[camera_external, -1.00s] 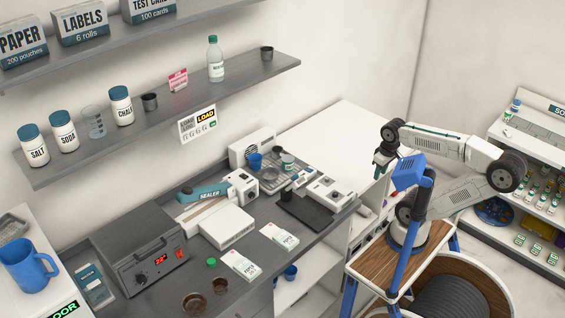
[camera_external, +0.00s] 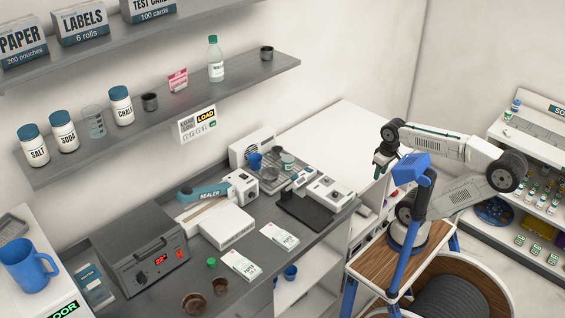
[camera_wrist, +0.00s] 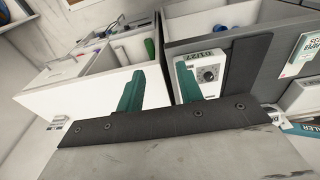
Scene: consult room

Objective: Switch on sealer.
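The sealer (camera_external: 207,192) sits on the grey counter, with a teal arm labelled SEALER and a pale body. A corner with its teal label also shows at the lower right edge of the wrist view (camera_wrist: 300,129). My gripper (camera_external: 381,162) is in the air to the right of the counter, well apart from the sealer. In the wrist view its two teal fingers (camera_wrist: 159,88) stand apart with nothing between them. The sealer's switch is too small to make out.
A grey oven-like box (camera_external: 140,256) with a red display stands left of the sealer. A white box (camera_external: 226,228) lies in front of it. A white device with a dial (camera_external: 326,190) and a dark mat (camera_external: 304,212) lie to the right. A shelf (camera_external: 160,112) runs above.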

